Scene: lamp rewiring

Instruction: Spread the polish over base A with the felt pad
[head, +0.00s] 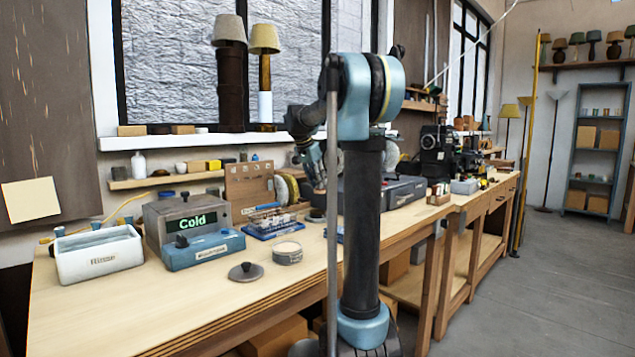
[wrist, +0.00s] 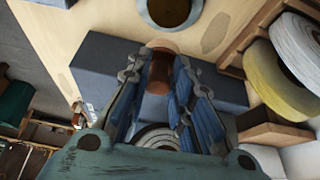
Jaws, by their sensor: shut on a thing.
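My gripper (wrist: 160,78) is shut on a small brown, rounded piece (wrist: 159,50), seen between its blue-padded fingers in the wrist view. I cannot tell whether this is the felt pad; its far end is hidden. In the head view my gripper (head: 318,178) hangs over the bench, partly behind my arm. A dark round piece with a pale rim (wrist: 172,10) lies on the bench beyond the fingertips in the wrist view. I cannot tell whether it is base A. A low round tub with pale contents (head: 287,253) stands nearer the front; its label is unreadable. No polish is clearly identifiable.
A blue rack (head: 272,226) stands mid-bench. The front left bench is clear.

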